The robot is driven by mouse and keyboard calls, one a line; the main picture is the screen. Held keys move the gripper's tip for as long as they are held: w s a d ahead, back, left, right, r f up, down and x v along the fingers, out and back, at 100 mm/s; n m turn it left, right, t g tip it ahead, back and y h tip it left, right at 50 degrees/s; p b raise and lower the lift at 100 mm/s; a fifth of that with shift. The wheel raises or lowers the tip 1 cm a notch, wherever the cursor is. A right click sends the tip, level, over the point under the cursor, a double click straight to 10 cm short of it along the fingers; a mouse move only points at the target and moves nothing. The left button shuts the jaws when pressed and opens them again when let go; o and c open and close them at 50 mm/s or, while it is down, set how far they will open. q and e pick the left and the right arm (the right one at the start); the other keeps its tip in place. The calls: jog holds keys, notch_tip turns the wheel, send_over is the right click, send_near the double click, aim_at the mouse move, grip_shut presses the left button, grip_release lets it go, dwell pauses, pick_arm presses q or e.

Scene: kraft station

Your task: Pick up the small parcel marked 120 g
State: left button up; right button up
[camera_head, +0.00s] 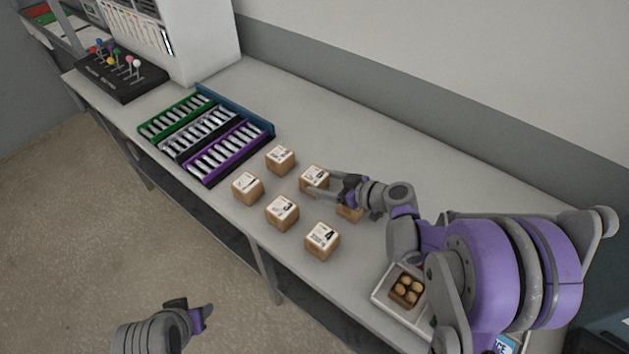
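Several small brown cube parcels with white labels stand on the grey bench: a back one (280,160), a left one (247,189), a middle one (282,212), a front one (322,241), and one (314,177) by my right fingertips. Another parcel (350,213) is partly hidden under my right gripper. The labels bear dark marks, but I cannot read 120 g on any. My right gripper (322,183) is open, its fingers spread at the parcel by its tips; contact is unclear. My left gripper (195,309) is low at left, over the floor, with no parcel at it.
Green, black and purple racks (207,137) of pale tubes stand left of the parcels. Behind them are a black box with coloured knobs (117,73) and a white cabinet (190,40). A tray with round brown items (388,291) sits near my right arm. The bench toward the wall is clear.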

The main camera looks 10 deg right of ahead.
jog(key=c, duration=0.9)
